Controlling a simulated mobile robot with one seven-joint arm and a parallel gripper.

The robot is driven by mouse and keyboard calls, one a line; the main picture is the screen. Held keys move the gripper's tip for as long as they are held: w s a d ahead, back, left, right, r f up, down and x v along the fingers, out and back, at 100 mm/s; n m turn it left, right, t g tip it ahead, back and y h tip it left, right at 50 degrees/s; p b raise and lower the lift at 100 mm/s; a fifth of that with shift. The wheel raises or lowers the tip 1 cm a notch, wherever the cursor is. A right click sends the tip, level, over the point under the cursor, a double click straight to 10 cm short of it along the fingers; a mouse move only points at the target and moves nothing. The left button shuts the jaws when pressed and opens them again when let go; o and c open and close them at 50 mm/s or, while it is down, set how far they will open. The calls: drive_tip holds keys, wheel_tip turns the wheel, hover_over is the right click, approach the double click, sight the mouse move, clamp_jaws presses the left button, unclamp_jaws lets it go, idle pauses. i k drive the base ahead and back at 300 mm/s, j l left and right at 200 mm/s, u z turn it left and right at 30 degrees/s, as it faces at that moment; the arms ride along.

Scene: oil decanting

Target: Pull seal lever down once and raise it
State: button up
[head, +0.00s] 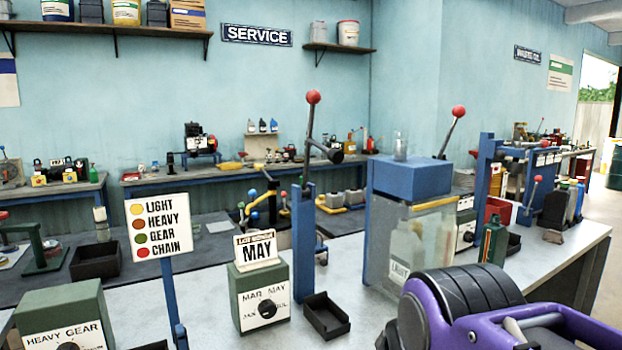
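Two large levers with red ball knobs stand raised, and I cannot tell which is the seal lever. One lever (309,130) rises nearly upright from a blue post (304,235) at the middle of the bench. The other lever (449,134) leans up to the right behind a blue box-topped unit (410,178). A clear-walled cabinet below that blue top holds pale bottles, one with a label. My purple arm fills the lower right corner, in front of the bench. My gripper's fingers are not in view.
A green MAY dial box (262,298), a black tray (326,316) and a colour-key sign (159,226) stand on the near bench (215,325). A dark green can (492,240) stands right of the cabinet. Some bare bench top shows between them.

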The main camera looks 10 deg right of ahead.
sight(459, 111)
drive_tip(key=z, duration=0.7)
drive_tip(key=i+l, duration=0.15)
drive_tip(key=l, duration=0.25)
drive_tip(key=i+l+z, duration=0.1)
drive_tip(key=l, duration=0.25)
drive_tip(key=i+l, duration=0.2)
drive_tip(key=l, duration=0.15)
